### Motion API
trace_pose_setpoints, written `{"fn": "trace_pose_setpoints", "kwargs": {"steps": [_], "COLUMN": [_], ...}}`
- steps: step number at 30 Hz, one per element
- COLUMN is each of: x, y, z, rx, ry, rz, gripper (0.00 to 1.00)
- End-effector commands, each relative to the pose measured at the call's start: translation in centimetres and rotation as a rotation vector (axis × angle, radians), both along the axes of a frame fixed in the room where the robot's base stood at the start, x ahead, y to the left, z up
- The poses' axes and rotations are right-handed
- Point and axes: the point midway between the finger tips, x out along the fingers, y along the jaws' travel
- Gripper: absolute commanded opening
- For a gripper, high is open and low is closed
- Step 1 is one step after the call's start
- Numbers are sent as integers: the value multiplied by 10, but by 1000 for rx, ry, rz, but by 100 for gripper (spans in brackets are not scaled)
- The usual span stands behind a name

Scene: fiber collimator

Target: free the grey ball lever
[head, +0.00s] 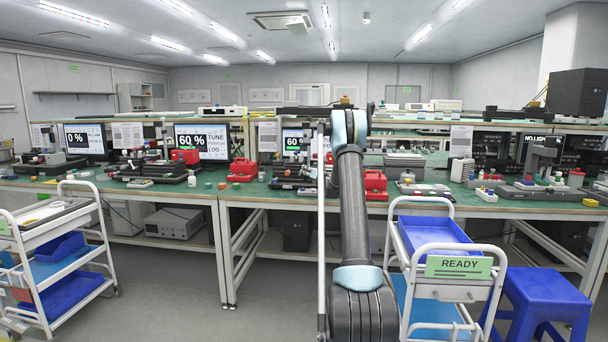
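I cannot pick out the grey ball lever in the head view; the parts on the benches are too small, and my own arm hides some of them. Small optical setups stand on the green bench top (215,184), one of them (293,174) just left of my arm under a screen (293,141) reading 60. Another setup (540,180) is at the right under a dark screen (537,148) reading "NO LIGH…". My arm reaches forward over the middle of the bench. My gripper is hidden behind the arm's far end, so its state does not show.
Red cases (242,170) and (375,185) stand on the bench. Two more screens (85,139) and (201,142) read 0 % and 60 %. A white trolley (60,230) at left, a READY trolley (459,266) and a blue stool (545,297) at right flank clear floor (250,300).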

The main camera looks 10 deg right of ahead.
Motion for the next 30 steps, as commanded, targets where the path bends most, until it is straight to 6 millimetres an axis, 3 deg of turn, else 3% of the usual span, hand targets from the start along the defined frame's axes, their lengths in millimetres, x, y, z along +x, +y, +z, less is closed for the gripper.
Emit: {"fn": "trace_pose_setpoints", "kwargs": {"steps": [9, 20, 24, 30], "x": [31, 34, 34, 34], "y": [14, 15, 15, 15], "z": [0, 0, 0, 0], "rx": [0, 0, 0, -3], "ry": [0, 0, 0, 1], "rz": [1, 1, 0, 0], "gripper": [29, 29, 0, 0]}}
